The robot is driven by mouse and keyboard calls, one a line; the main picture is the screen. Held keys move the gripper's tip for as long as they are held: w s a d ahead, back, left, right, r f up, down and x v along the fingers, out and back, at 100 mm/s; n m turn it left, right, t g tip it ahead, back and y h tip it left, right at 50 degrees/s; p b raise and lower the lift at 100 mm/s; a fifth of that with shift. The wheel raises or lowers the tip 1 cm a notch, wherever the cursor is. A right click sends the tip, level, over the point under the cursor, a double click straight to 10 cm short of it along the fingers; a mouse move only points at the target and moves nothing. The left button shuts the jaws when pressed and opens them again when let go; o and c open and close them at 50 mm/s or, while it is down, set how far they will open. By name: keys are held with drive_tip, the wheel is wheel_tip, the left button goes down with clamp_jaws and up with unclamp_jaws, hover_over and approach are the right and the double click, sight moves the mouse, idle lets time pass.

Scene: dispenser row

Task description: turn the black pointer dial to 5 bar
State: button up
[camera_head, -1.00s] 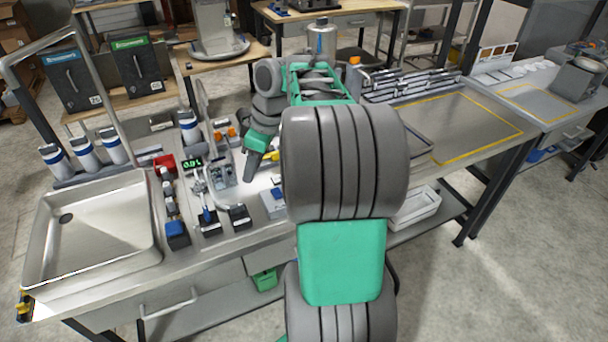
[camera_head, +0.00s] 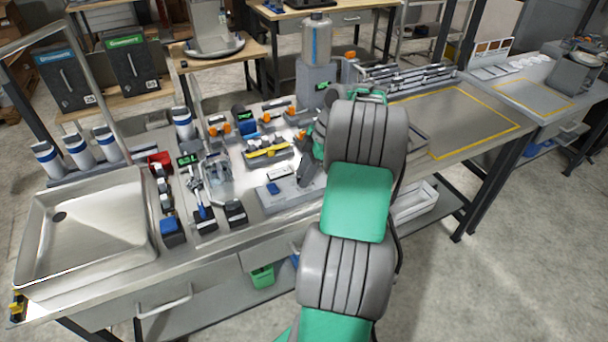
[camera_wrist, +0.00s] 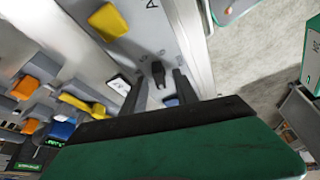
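A small black pointer dial (camera_wrist: 158,70) sits on a grey panel in the wrist view, with small markings around it that are too small to read. My gripper (camera_wrist: 161,80) is open, its two dark fingers apart. The dial shows between the fingertips, and I cannot tell whether they touch it. In the head view my arm hides the dial, and my gripper is mostly hidden behind the arm.
A yellow knob (camera_wrist: 108,22) and a blue part (camera_wrist: 171,101) are close to the dial. A yellow lever (camera_wrist: 82,104) and orange knobs (camera_wrist: 25,87) lie to the left.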

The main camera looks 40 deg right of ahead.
drive_tip(key=shift+c, duration=0.4)
clamp_jaws()
